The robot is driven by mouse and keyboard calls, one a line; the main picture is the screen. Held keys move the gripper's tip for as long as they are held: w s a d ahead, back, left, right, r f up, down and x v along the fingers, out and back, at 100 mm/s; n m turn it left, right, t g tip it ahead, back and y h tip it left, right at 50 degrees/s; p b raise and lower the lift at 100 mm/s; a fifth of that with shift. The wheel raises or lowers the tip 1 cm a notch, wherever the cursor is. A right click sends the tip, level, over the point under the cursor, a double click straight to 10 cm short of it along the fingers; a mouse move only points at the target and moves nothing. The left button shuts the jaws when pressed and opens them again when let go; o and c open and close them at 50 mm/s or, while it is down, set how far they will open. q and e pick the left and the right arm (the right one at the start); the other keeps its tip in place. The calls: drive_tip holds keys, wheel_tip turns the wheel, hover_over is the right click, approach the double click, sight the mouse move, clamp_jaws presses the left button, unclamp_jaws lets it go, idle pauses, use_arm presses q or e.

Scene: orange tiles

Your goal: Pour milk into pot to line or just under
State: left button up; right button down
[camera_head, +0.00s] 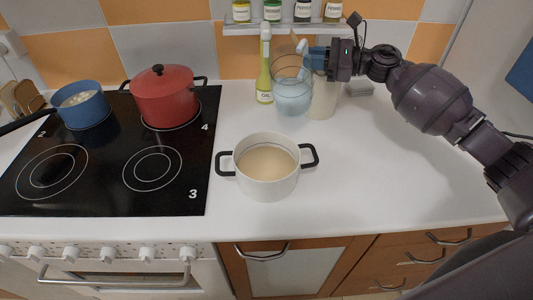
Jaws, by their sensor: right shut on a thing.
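A white pot (267,182) with two black handles stands on the white counter, right of the cooktop. Its inside looks beige, and I cannot make out a line or tell whether it holds liquid. A clear jug (292,92) with pale bluish-white milk in its lower part is behind the pot and slightly right of it. The jug looks about upright. My right gripper (315,60) is shut on the jug at its upper right side, where the handle is hard to make out. My left gripper is not in view.
A yellow-green oil bottle (264,72) stands just left of the jug, and a pale container (324,98) stands behind it. A red lidded pot (164,96) and a blue pan (82,107) sit on the black cooktop (112,196). The counter right of the white pot is clear.

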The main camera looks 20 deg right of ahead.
drive_tip(key=shift+s+a+f+n+p, duration=0.6)
drive_tip(key=shift+s+a+f+n, duration=0.25)
drive_tip(key=shift+n, duration=0.35)
drive_tip(key=shift+s+a+f+n+h, duration=0.35)
drive_tip(key=shift+s+n+h, duration=0.05)
drive_tip(key=shift+s, duration=0.05)
drive_tip(key=shift+r+p, duration=0.3)
drive_tip(key=shift+p, duration=0.05)
drive_tip(key=shift+s+a+r+n+p, duration=0.4)
drive_tip(key=shift+r+n+p, duration=0.35)
drive_tip(key=shift+p, duration=0.3)
drive_tip(key=shift+s+a+r+n+h+p, duration=0.3)
drive_tip(key=shift+s+a+n+p, duration=0.1)
drive_tip(key=shift+n+p, duration=0.5)
drive_tip(key=shift+s+a+r+n+p, duration=0.1)
drive_tip(key=shift+s+a+n+p, duration=0.2)
drive_tip(key=shift+p, duration=0.4)
drive_tip(key=shift+w+d, duration=0.1)
